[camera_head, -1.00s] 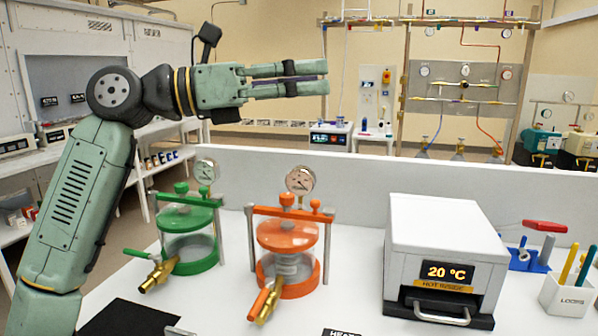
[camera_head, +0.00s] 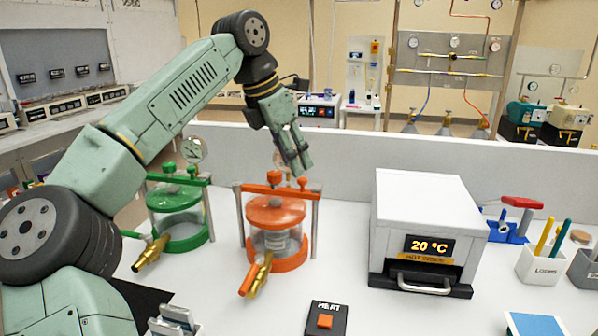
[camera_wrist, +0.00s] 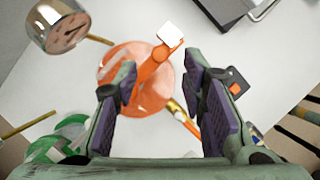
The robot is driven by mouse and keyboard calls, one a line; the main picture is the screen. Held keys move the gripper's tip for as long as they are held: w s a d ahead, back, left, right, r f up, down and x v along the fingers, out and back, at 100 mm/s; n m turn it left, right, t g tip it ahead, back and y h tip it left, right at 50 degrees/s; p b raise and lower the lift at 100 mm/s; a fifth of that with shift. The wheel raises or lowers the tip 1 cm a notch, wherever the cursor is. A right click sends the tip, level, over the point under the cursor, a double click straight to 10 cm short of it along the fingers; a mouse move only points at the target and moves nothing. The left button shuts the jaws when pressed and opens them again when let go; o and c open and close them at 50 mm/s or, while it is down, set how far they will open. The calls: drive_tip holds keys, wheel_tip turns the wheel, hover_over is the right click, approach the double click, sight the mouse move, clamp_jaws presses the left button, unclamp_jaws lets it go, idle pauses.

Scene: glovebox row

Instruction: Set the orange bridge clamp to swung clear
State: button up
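The orange bridge clamp (camera_head: 255,189) is a flat bar on two grey posts, lying across the lid of the orange jar (camera_head: 277,214), with a knob at its middle. Part of the lid is hidden by the fingers.
A gauge (camera_wrist: 62,24) stands close by the orange jar. A green jar (camera_head: 177,198) with its own bridge stands left. A white hot block (camera_head: 425,205) stands right, a heat switch (camera_head: 325,321) in front. A low white wall (camera_head: 400,158) runs behind.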

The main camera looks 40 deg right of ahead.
sight(302, 179)
drive_tip(key=shift+x, duration=2.15)
drive_tip(key=shift+c, duration=0.3)
clamp_jaws()
